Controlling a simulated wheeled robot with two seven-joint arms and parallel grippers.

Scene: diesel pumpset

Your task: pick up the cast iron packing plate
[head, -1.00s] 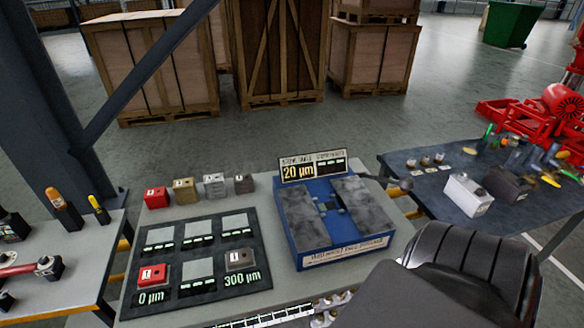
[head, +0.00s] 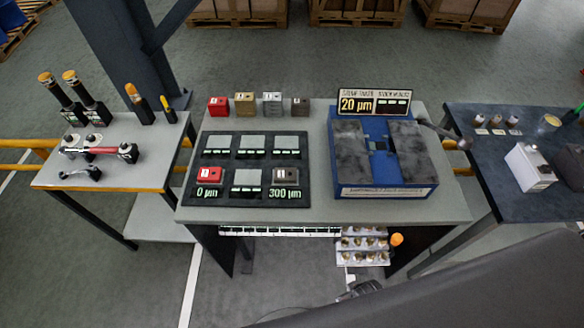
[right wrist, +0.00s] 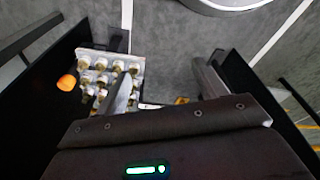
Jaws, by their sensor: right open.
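Four small blocks stand in a row at the back of the grey bench: red (head: 218,105), brass-coloured (head: 245,103), silver (head: 272,103) and dark grey-brown (head: 300,105). The dark one looks most like cast iron. A similar dark plate (head: 286,175) sits on the black board above the "300 µm" label, and a red one (head: 210,175) above "0 µm". My right gripper (right wrist: 163,78) is open and empty in the right wrist view, low in front of the bench and away from the plates. My left gripper is out of view.
A blue fixture (head: 375,191) with a "20 µm" sign fills the bench's right side. A shelf of small capped parts (head: 362,245) hangs below the bench; it also shows in the right wrist view (right wrist: 97,57). Side tables stand left (head: 150,165) and right (head: 480,180).

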